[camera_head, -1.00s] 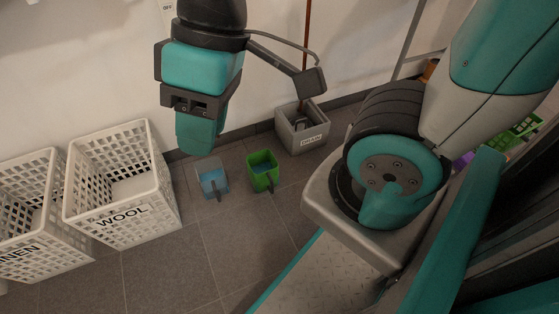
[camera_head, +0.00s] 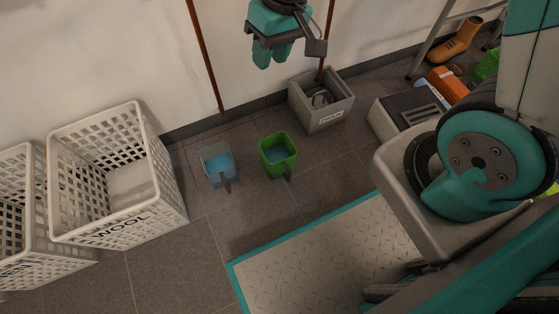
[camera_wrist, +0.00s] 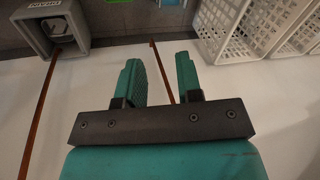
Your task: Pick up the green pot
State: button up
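The green pot (camera_head: 291,163) stands upright on the tiled floor with blue contents and a dark handle toward the front. My gripper (camera_head: 271,56) is high near the wall, above and apart from the green pot in the head view. In the wrist view, the two teal fingers of my gripper (camera_wrist: 160,75) are apart with nothing between them.
A grey box marked DRAIN (camera_head: 329,118) stands right of the green pot, by the wall. White baskets, one marked WOOL (camera_head: 165,200), stand at left. Thin brown poles (camera_head: 205,60) stand near the wall. A boot (camera_head: 455,45) and other items lie at right. Floor before the pots is clear.

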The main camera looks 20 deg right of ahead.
jog(key=w+d+f+m+h+b, duration=0.1)
jog(key=w+d+f, duration=0.1)
jog(key=f, duration=0.5)
jog(key=w+d+f, duration=0.2)
jog(key=f, duration=0.4)
jog(key=m+h+b, duration=0.2)
jog(key=b, duration=0.7)
send_over(292, 148)
jog(key=w, duration=0.1)
notch_tip(292, 148, down, 27)
jog(key=f+b, duration=0.3)
jog(key=s+f+b, duration=0.1)
jog(key=f, duration=0.1)
jog(key=shift+d+b, duration=0.1)
jog(key=shift+b, duration=0.25)
jog(key=shift+r, duration=0.1)
grip_shut()
